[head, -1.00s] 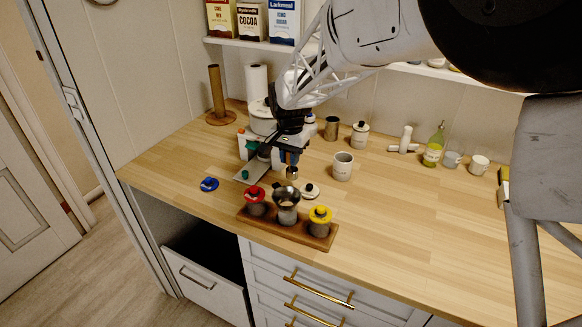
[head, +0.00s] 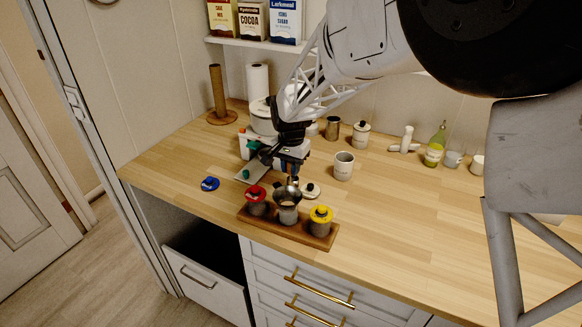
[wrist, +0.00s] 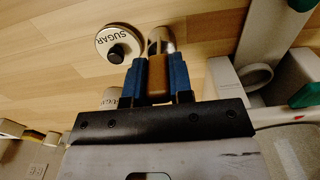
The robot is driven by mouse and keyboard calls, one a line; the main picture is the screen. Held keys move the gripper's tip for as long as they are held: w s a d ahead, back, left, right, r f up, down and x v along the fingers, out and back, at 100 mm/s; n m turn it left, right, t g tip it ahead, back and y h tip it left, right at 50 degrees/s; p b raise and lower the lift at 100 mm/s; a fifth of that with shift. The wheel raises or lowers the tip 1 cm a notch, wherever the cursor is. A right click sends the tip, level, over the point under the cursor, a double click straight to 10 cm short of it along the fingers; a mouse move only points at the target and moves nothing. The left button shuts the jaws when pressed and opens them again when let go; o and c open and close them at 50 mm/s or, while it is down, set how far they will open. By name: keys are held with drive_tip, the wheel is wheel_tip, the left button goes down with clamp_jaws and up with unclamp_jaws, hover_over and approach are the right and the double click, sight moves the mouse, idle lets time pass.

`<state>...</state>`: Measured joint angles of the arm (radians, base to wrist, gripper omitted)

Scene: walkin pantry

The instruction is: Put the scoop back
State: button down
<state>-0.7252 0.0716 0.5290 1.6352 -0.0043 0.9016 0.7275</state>
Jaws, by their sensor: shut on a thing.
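My gripper (head: 289,170) is shut on the scoop. In the wrist view the scoop's brown handle (wrist: 158,82) sits between my blue fingers (wrist: 160,78), and its metal part (wrist: 160,40) reaches out beyond them. In the head view the scoop is mostly hidden by my gripper and hangs behind the funnel. An open pale canister (head: 343,167) stands to the right; it also shows partly in the wrist view (wrist: 110,97). Its round white lid with a black knob, marked SUGAR (wrist: 118,43), lies on the counter and shows in the head view (head: 311,190).
A wooden rack (head: 272,230) at the front edge holds a red-lidded jar (head: 256,201), a middle jar with a metal funnel (head: 287,194) and a yellow-lidded jar (head: 320,221). A blue lid (head: 210,184) lies left.

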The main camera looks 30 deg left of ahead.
drive_tip(key=shift+f, duration=0.1)
drive_tip(key=c, duration=1)
unclamp_jaws()
wheel_tip(320, 180, up, 12)
drive_tip(key=shift+r, duration=0.15)
drive_tip(key=shift+d, duration=0.1)
idle(0.5)
